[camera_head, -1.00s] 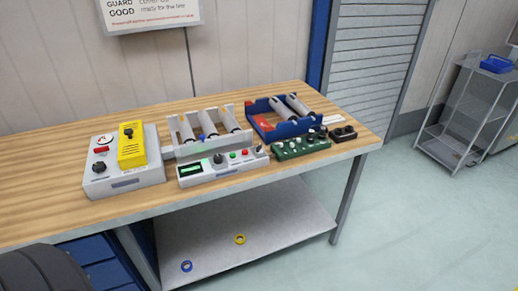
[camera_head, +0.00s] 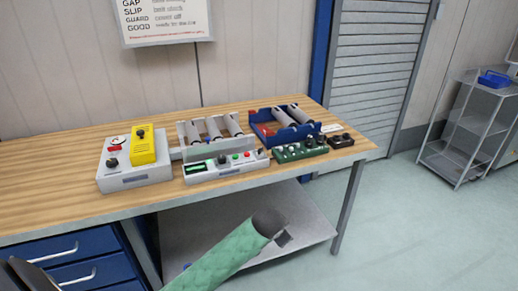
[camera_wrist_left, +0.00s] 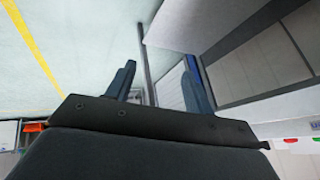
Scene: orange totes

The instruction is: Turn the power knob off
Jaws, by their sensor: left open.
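On the wooden bench, a grey box (camera_head: 135,181) carries a round gauge, a black knob (camera_head: 113,162) and a yellow block (camera_head: 142,150) with another black knob (camera_head: 140,133) on top. A light control panel (camera_head: 225,173) has a green display, a black knob (camera_head: 220,159), green and red buttons and a toggle. Labels are too small to read, so I cannot tell which knob is the power knob. My left gripper (camera_wrist_left: 157,86) is open and empty in the left wrist view, its dark fingers apart, away from the knobs. My right gripper is not in view.
Behind the panel stands a rack of grey rollers (camera_head: 214,127); a blue tray (camera_head: 262,122) holds more. A green board with knobs (camera_head: 290,153) lies right. A green tubular shape (camera_head: 225,255) covers part of the lower shelf (camera_head: 190,225). A trolley (camera_head: 465,125) stands right; floor between is clear.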

